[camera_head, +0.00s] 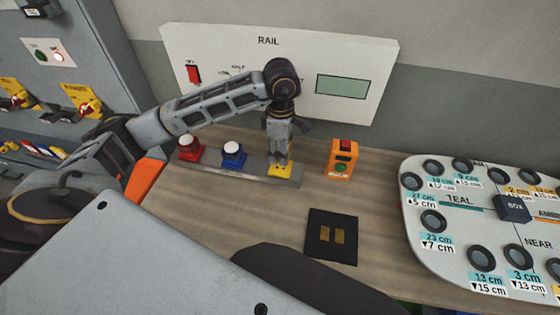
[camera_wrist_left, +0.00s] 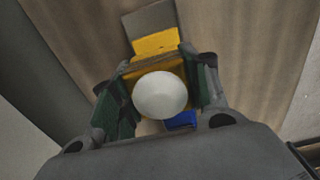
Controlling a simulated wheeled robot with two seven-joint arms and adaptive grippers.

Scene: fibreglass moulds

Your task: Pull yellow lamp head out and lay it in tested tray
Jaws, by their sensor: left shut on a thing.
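The yellow lamp head (camera_wrist_left: 160,95) has a white dome and a yellow square body. My left gripper (camera_head: 280,160) comes down on it from above at the right end of the grey rail (camera_head: 290,182). In the left wrist view its two fingers (camera_wrist_left: 160,92) are shut on the yellow body, one on each side. In the head view only yellow (camera_head: 281,171) shows below the fingers. I cannot tell whether the lamp head is fully seated on the rail or slightly raised. No tray marked tested can be made out. My right gripper is not in view.
A red lamp (camera_head: 190,150) and a blue lamp (camera_head: 233,154) stand on the rail to the left. An orange button box (camera_head: 343,158) stands to the right. A black pad with gold contacts (camera_head: 332,238) lies in front. A labelled board (camera_head: 450,225) fills the right.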

